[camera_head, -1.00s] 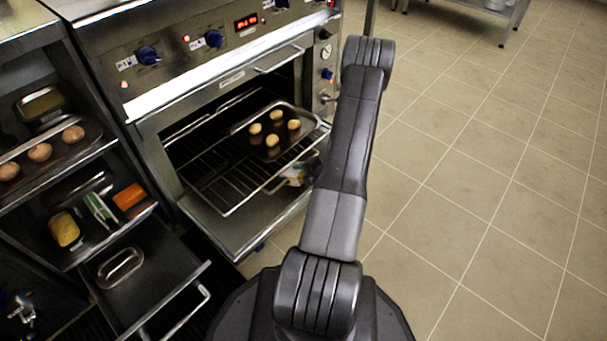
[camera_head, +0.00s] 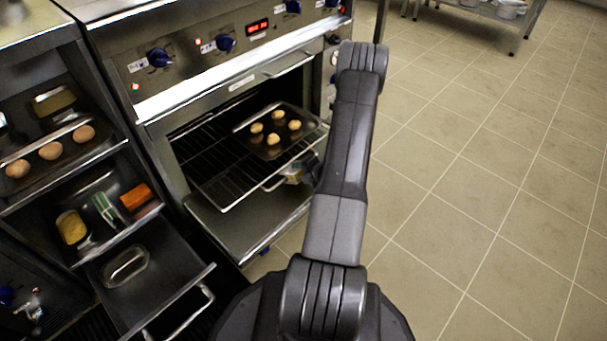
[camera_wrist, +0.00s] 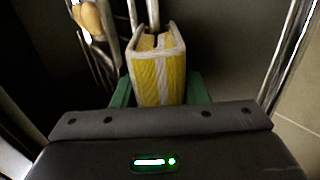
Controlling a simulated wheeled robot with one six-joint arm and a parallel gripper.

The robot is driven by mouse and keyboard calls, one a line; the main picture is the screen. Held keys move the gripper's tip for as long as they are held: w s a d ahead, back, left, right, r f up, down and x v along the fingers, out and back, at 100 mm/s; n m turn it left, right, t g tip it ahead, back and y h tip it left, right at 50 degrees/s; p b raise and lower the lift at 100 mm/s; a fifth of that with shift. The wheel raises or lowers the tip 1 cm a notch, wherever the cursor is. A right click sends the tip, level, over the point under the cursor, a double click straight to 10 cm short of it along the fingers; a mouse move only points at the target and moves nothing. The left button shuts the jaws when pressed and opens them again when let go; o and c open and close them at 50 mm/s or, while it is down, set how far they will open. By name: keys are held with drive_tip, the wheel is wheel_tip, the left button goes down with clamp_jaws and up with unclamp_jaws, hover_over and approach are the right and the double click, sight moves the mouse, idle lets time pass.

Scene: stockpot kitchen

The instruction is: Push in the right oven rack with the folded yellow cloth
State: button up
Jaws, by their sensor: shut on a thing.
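The wire oven rack (camera_head: 225,190) sticks part way out of the oven over its lowered door. A dark tray (camera_head: 262,147) with several round rolls lies on its right part. My gripper (camera_wrist: 160,92) is shut on the folded yellow cloth (camera_wrist: 158,75), a thick yellow pad with white edges between the green fingers. In the head view the cloth (camera_head: 292,173) shows only partly, beside the rack's front right, with my arm hiding much of the gripper. In the wrist view metal bars meet the cloth's far end; I cannot tell whether they touch.
The lowered oven door (camera_head: 235,230) lies under the rack. A shelf unit at left holds a tray of brown rolls (camera_head: 50,151) and food packs. A drawer (camera_head: 165,285) stands open below it. The tiled floor (camera_head: 470,200) at right is clear.

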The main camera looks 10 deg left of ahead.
sight(262, 146)
drive_tip(key=shift+w+a, duration=0.4)
drive_tip(key=shift+a, duration=0.1)
drive_tip(key=shift+w+a, duration=0.6)
drive_tip(key=shift+a, duration=0.2)
drive_tip(key=shift+w+a, duration=0.55)
drive_tip(key=shift+a, duration=0.3)
drive_tip(key=shift+w+a, duration=0.6)
drive_tip(key=shift+a, duration=0.2)
drive_tip(key=shift+w+a, duration=0.9)
drive_tip(key=shift+a, duration=0.3)
drive_tip(key=shift+w+a, duration=0.85)
drive_tip(key=shift+a, duration=0.35)
drive_tip(key=shift+a+r, duration=0.1)
drive_tip(key=shift+w+a+p, duration=0.25)
drive_tip(key=shift+w+a, duration=0.65)
drive_tip(key=shift+a, duration=0.3)
drive_tip(key=shift+w+a+p, duration=0.2)
drive_tip(key=shift+w+a, duration=0.65)
drive_tip(key=shift+a, duration=0.3)
